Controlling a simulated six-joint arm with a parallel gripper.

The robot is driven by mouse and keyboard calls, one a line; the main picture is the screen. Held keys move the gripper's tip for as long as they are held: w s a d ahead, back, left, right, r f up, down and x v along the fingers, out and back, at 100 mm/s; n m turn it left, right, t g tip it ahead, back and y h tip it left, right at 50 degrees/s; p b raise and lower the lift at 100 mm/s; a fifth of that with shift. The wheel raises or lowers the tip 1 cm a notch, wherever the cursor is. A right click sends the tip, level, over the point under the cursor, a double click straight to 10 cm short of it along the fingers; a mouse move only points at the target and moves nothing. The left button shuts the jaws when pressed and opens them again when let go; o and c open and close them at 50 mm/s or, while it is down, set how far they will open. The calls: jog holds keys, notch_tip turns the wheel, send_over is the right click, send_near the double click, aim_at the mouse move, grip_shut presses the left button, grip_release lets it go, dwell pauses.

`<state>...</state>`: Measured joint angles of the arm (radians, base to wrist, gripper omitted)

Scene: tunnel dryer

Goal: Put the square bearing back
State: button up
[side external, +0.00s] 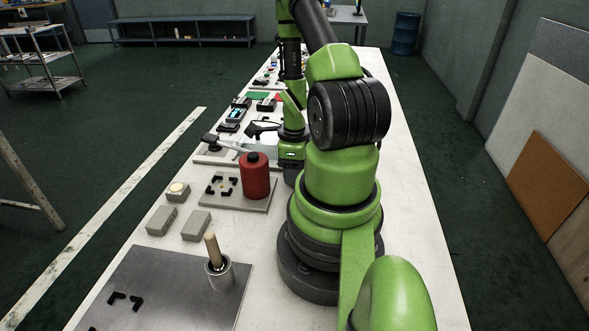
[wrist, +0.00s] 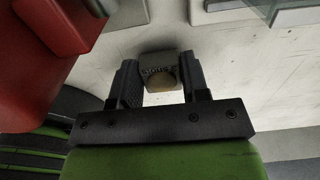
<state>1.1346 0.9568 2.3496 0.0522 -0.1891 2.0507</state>
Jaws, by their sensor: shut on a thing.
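My gripper (wrist: 159,68) is shut on a small grey block with dark lettering and a round tan face, seemingly the square bearing (wrist: 158,57). The block sits between the two black fingertips in the wrist view, over or near a pale surface. I cannot tell whether it touches that surface. I cannot clearly make out the gripper in the side view. There, a grey block with a round cream top (side external: 178,190) sits on the white table. A grey plate (side external: 222,203) with black corner pieces lies beside it.
A red cylinder (side external: 255,177) stands on the grey plate. Two plain grey blocks (side external: 161,220) (side external: 196,226) lie near the table's left edge. A cup with a wooden handle (side external: 220,272) stands on the front metal plate (side external: 170,285). Red (wrist: 52,30) fills the wrist view's upper left.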

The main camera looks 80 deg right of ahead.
jog(key=o, duration=1.1)
jog(key=shift+f, duration=0.15)
jog(key=shift+o, duration=0.2)
notch_tip(320, 180, up, 12)
jog(key=w+a+r+n+t, duration=0.3)
jog(key=a+r+n, duration=0.5)
jog(key=n, duration=0.4)
jog(key=w+a+r+n+t, duration=0.2)
jog(key=w+a+r+n, duration=0.3)
jog(key=n, duration=0.6)
jog(key=a+r, duration=0.2)
jog(key=a, duration=0.1)
jog(key=shift+a+r+n+t, duration=0.35)
jog(key=shift+a+n+t, duration=0.05)
jog(key=shift+o, duration=0.4)
jog(key=s+a+r+n+t+y, duration=0.1)
jog(key=s+a+r+n+y, duration=0.1)
jog(key=a+n, duration=0.3)
jog(key=n, duration=0.3)
jog(key=shift+s+a+r, duration=0.25)
jog(key=shift+s+r, duration=0.15)
